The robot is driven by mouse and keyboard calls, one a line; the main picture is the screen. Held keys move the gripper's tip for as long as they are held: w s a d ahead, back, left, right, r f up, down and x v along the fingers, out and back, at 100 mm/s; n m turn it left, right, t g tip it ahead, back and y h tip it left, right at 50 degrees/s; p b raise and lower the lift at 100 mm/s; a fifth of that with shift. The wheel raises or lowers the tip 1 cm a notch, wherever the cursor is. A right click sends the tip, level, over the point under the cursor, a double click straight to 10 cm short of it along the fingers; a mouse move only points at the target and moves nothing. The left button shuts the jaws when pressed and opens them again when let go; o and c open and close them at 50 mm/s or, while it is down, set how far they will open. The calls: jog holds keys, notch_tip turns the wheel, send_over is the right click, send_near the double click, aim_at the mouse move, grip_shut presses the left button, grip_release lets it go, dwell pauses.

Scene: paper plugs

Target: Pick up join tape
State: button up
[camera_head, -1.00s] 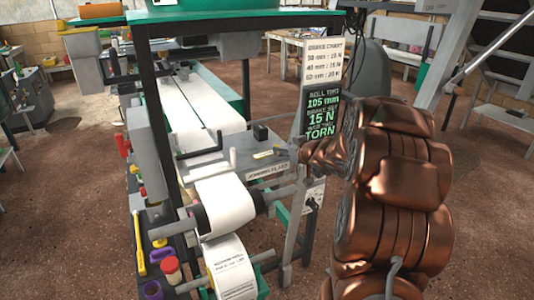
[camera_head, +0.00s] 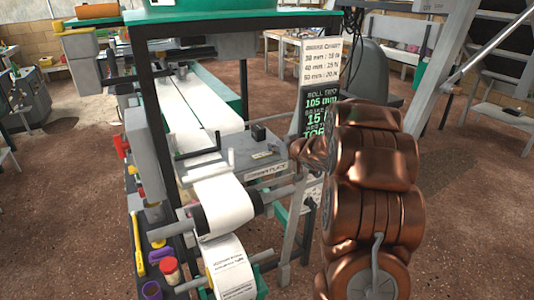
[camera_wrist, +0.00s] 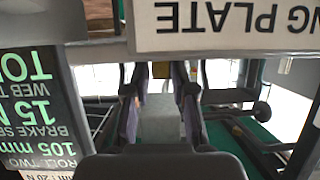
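The joining plate (camera_head: 258,165) is a grey surface in the middle of the head view, with a label on its front edge. In the head view my copper arm hides the gripper, right of the plate.
A black block (camera_head: 259,132) and a white upright post (camera_head: 231,158) stand on or by the plate. A white paper roll (camera_head: 226,204) is in front, with a printed roll (camera_head: 231,270) below. The green-lettered screen (camera_head: 318,108) and brake chart (camera_head: 322,62) stand close behind my arm.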

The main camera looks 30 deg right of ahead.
jog(key=c, duration=0.3)
jog(key=shift+r, duration=0.1)
jog(key=shift+c, duration=0.2)
notch_tip(320, 180, up, 4)
jog(key=shift+f+p, duration=0.25)
jog(key=shift+p, duration=0.25)
jog(key=shift+s+a, duration=0.15)
jog(key=shift+s, duration=0.2)
jog(key=s+a, duration=0.2)
jog(key=s, duration=0.2)
jog(key=s+a+r+b, duration=0.1)
jog(key=s+a, duration=0.1)
jog(key=s, duration=0.3)
jog(key=s+a+b, duration=0.1)
jog(key=s+a, duration=0.1)
jog(key=s, duration=0.3)
jog(key=shift+a+r, duration=0.15)
